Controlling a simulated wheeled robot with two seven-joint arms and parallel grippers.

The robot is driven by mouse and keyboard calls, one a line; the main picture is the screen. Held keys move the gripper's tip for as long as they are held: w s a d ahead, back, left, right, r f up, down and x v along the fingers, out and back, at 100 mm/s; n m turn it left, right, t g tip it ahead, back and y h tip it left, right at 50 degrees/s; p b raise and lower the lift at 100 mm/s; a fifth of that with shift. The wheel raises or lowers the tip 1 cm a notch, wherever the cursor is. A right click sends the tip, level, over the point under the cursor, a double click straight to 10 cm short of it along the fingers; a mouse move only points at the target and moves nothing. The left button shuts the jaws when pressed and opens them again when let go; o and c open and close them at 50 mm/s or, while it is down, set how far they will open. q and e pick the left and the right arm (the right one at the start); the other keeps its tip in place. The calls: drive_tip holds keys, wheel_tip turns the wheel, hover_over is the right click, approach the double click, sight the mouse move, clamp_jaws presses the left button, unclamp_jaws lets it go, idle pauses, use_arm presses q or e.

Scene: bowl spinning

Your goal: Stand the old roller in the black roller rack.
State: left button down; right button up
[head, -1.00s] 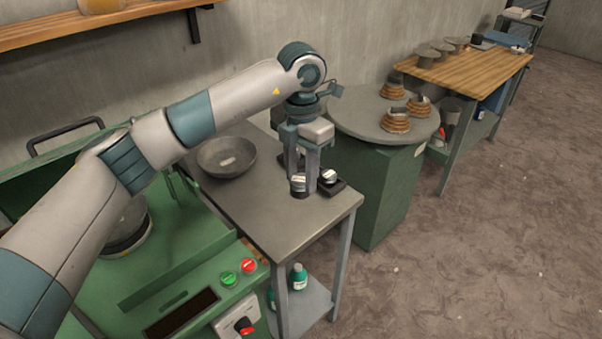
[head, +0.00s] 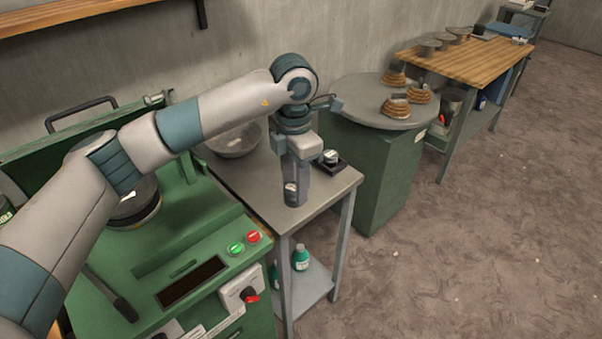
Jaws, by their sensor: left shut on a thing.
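My left gripper (head: 296,198) points down over the front part of the grey side table (head: 325,196). It is shut on a small roller with a pale metal face (head: 291,188), which I take to be the old roller; the fingers hide most of it. I cannot tell whether it touches the table. Another silver-topped roller (head: 331,157) shows at the rack. My right gripper is not in view.
A grey metal bowl (head: 236,143) sits at the back left of the table. The green machine (head: 150,262) with buttons stands to the left. A round grey turntable (head: 358,98) bearing brown stacked pieces stands to the right. Bottles (head: 300,258) stand on the lower shelf.

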use_arm(q)
drive_tip(key=s+a+f+m, duration=1.6)
drive_tip(key=s+f+m, duration=0.3)
drive_tip(key=m, duration=0.5)
drive_tip(key=shift+s+f+m, duration=0.2)
drive_tip(key=shift+s+m, duration=0.2)
drive_tip(key=shift+s, duration=0.05)
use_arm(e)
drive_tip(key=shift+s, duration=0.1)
use_arm(q)
drive_tip(key=shift+d, duration=0.1)
drive_tip(key=shift+a, duration=0.25)
